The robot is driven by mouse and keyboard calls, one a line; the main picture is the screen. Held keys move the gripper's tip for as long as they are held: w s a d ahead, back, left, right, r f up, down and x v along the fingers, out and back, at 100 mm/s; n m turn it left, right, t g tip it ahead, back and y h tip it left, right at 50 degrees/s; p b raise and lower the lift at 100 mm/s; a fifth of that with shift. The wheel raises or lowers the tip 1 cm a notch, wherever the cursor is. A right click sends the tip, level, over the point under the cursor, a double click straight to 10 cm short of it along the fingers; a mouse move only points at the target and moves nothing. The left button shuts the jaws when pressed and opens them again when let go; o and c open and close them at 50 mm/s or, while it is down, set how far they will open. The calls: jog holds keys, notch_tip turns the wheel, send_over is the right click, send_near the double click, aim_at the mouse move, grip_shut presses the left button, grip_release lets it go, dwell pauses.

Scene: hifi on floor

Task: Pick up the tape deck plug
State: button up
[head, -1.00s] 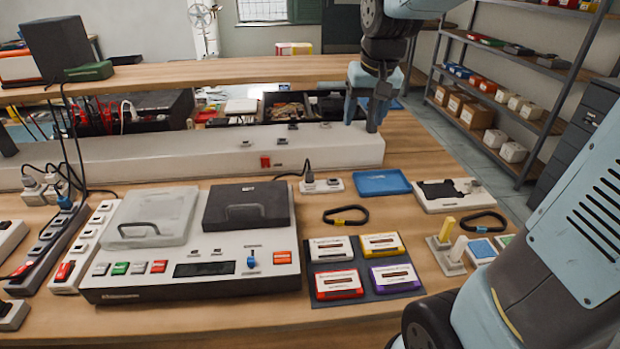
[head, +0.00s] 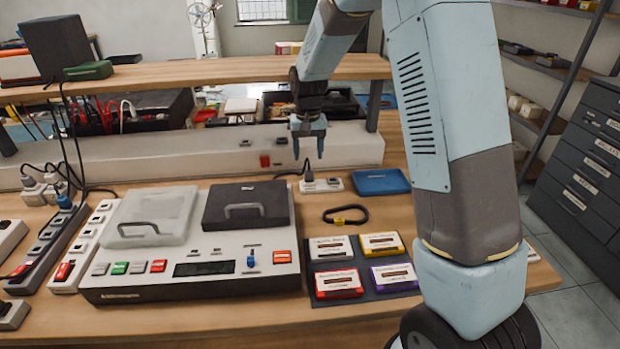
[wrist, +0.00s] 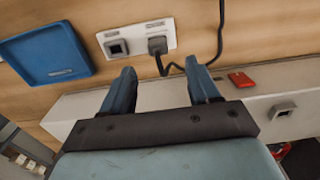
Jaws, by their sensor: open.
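The tape deck plug (head: 308,174) is a small dark plug with a black cord. It sits in the left socket of a white two-socket plate (head: 332,184) behind the tape deck (head: 190,285). In the wrist view the plug (wrist: 157,45) is seated in the plate (wrist: 137,40), just beyond the gap between my fingertips. My gripper (head: 309,153) is open and empty, fingers pointing down, above and behind the plate. Both fingers also show in the wrist view (wrist: 160,70), apart from the plug.
A blue tray (head: 381,182) lies right of the plate. A long pale raised ledge (head: 130,160) runs behind, with a red switch (head: 265,161). A black carabiner (head: 345,215) and several cassettes on a dark mat (head: 375,292) lie in front.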

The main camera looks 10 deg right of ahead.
aim_at(309, 171)
jog(key=shift+s+d+f, duration=0.1)
jog(key=shift+f, duration=1.85)
jog(key=shift+s+d+f, duration=0.1)
jog(key=shift+f, duration=1.8)
jog(key=shift+a, duration=0.1)
jog(key=c, duration=1)
jog(key=shift+r, duration=0.1)
